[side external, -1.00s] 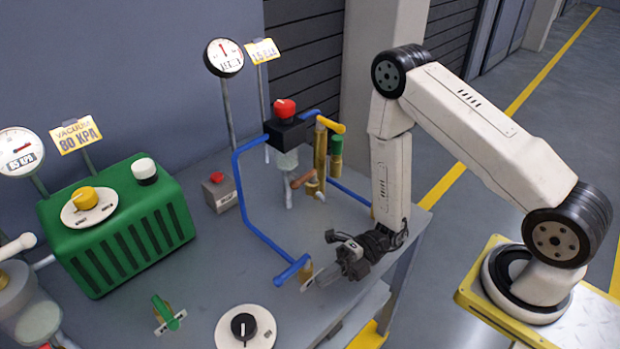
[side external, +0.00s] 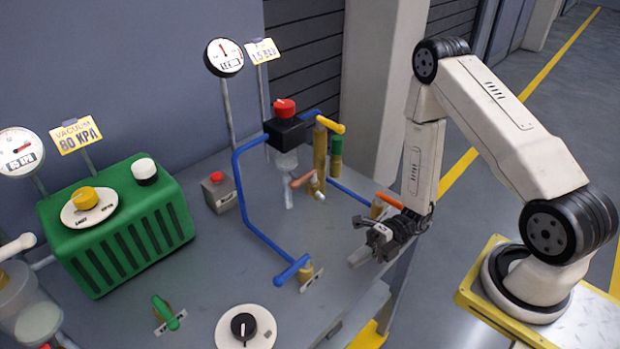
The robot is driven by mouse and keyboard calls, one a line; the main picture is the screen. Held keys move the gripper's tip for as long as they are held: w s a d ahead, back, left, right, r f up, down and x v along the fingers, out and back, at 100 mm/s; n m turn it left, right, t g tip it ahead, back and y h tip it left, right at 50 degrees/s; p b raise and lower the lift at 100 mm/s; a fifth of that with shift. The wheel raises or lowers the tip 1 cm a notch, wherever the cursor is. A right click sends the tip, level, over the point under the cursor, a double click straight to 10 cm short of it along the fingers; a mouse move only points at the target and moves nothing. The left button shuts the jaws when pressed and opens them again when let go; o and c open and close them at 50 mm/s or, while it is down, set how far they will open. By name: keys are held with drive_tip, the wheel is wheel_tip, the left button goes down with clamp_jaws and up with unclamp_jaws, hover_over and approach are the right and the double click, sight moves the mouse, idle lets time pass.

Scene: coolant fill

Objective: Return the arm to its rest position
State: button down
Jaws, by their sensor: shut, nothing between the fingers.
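My gripper (side external: 358,242) is shut and empty, at the right part of the grey bench (side external: 225,262), near its right edge. It points left and touches nothing that I can see. An orange-handled valve (side external: 388,201) stands just behind it, partly hidden by my wrist. A blue-handled valve (side external: 293,270) lies to its left, with a clear gap between them.
A green vacuum unit (side external: 120,225) with a yellow knob stands at the left. A black knob on a white dial (side external: 245,328) and a green-handled valve (side external: 166,312) are at the front. Blue piping (side external: 237,190) rises mid-bench. The floor at the right is free.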

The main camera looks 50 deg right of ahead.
drive_tip(key=s+r+n+g+h, duration=0.2)
drive_tip(key=n+g+h, duration=0.2)
drive_tip(key=n, duration=0.5)
drive_tip(key=s+r+n+g+h, duration=0.1)
drive_tip(key=s+n+g+h, duration=0.25)
drive_tip(key=n, duration=0.45)
drive_tip(key=w+d+r+n+t+h, duration=0.3)
drive_tip(key=r+n+h, duration=0.1)
drive_tip(key=n, duration=0.7)
drive_tip(key=w+d+r+n+t+h, duration=0.3)
drive_tip(key=w+r+n+t+h, duration=0.1)
drive_tip(key=n, duration=0.8)
drive_tip(key=shift+d+r+h, duration=0.3)
drive_tip(key=shift+r+h, duration=0.25)
drive_tip(key=shift+h, duration=0.3)
